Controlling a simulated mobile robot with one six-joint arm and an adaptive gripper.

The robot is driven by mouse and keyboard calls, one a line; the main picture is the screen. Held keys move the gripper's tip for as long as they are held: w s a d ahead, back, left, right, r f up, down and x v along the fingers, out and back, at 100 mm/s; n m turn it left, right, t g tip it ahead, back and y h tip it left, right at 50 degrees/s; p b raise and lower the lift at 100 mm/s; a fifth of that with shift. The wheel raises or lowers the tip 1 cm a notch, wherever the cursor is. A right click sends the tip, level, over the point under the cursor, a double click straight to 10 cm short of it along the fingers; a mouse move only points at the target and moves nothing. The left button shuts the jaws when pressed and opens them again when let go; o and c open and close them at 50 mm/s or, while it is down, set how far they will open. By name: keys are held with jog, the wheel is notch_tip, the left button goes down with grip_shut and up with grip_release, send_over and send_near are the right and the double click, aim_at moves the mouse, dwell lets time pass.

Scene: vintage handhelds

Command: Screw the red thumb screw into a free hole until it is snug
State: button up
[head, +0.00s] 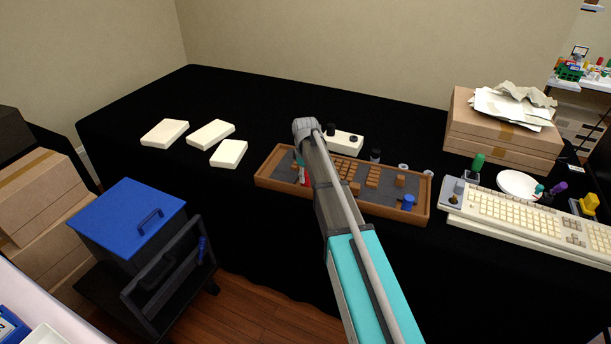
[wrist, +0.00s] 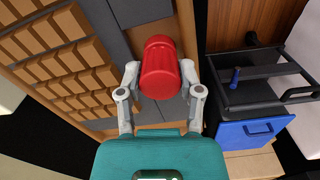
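The red thumb screw (wrist: 160,68) is a ribbed red knob between the fingers of my gripper (wrist: 160,76) in the wrist view. Both fingertips look in contact with its sides. A sliver of red also shows beside my arm in the head view (head: 304,176), over the left part of a wooden tray (head: 264,180). My arm hides most of my gripper there. The screw's shank is hidden, and I cannot tell whether it is in a hole or touching the tray floor. No free hole shows clearly.
The tray holds several brown blocks (head: 372,176) and a blue knob (head: 408,202). A cream block with black knobs (head: 345,144) stands behind. A keyboard (head: 525,217) and cardboard boxes (head: 480,140) are right. Three cream slabs (head: 210,134) lie left, with clear black cloth around them.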

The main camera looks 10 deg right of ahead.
aim_at(306, 173)
grip_shut()
jog(key=o, duration=0.9)
grip_release()
jog(key=shift+o, duration=0.2)
jog(key=shift+c, duration=0.8)
jog(key=shift+n, duration=0.7)
notch_tip(306, 173, up, 9)
jog(key=p, duration=0.9)
jog(key=shift+f, duration=0.1)
notch_tip(306, 173, down, 9)
jog(key=b, duration=0.9)
